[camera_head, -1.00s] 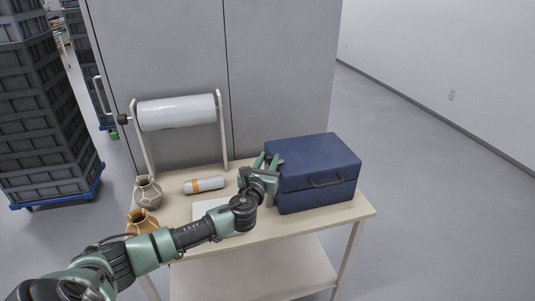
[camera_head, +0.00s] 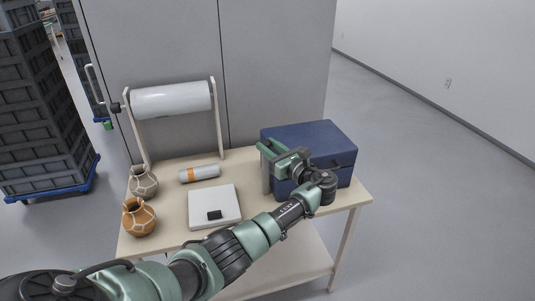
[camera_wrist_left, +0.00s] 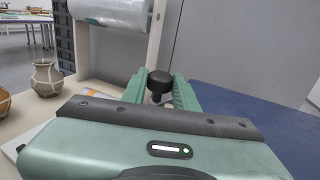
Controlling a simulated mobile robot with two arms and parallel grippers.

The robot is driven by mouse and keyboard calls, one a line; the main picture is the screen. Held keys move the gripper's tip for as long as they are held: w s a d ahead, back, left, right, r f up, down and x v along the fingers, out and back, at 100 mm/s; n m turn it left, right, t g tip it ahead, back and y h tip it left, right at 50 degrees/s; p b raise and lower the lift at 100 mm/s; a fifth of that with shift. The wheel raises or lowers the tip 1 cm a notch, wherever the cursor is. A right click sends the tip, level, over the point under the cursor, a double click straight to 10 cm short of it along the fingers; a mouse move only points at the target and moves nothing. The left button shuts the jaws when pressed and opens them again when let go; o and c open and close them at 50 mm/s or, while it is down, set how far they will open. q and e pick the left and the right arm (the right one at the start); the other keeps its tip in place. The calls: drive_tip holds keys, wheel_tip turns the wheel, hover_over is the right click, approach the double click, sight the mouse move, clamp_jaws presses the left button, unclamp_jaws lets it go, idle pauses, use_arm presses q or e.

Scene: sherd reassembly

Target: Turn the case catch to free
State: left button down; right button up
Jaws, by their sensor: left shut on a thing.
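The blue case (camera_head: 315,142) stands shut at the right end of the table. A black round knob (camera_wrist_left: 160,80), seemingly the case catch, shows between my left gripper's fingers in the left wrist view. My left gripper (camera_head: 265,155) is at the left side of the case, its wrist crossing in front of the case's front face. In the left wrist view the gripper (camera_wrist_left: 160,92) is shut on this knob. The gripper hides the catch in the head view. My right gripper is not in view.
Left of the case on the table (camera_head: 178,232) are a white scale (camera_head: 222,200), an orange-banded tube (camera_head: 199,173), a pale pot (camera_head: 143,182) and an orange pot (camera_head: 138,217). A film roll (camera_head: 170,100) on a stand is behind. Dark crates (camera_head: 40,110) stand far left.

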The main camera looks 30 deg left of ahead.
use_arm(q)
drive_tip(key=shift+w+n+g+y+b, duration=0.15)
drive_tip(key=shift+n+g+y+b, duration=0.25)
drive_tip(key=shift+n+g+b, duration=0.85)
drive_tip(key=shift+m+g, duration=0.25)
drive_tip(key=c, duration=1.1)
unclamp_jaws()
drive_tip(key=d, duration=0.2)
drive_tip(key=s+d, duration=0.1)
drive_tip(key=d, duration=0.4)
drive_tip(key=shift+s+d+b, duration=0.15)
drive_tip(key=shift+d+b, duration=0.2)
drive_tip(key=shift+b, duration=0.05)
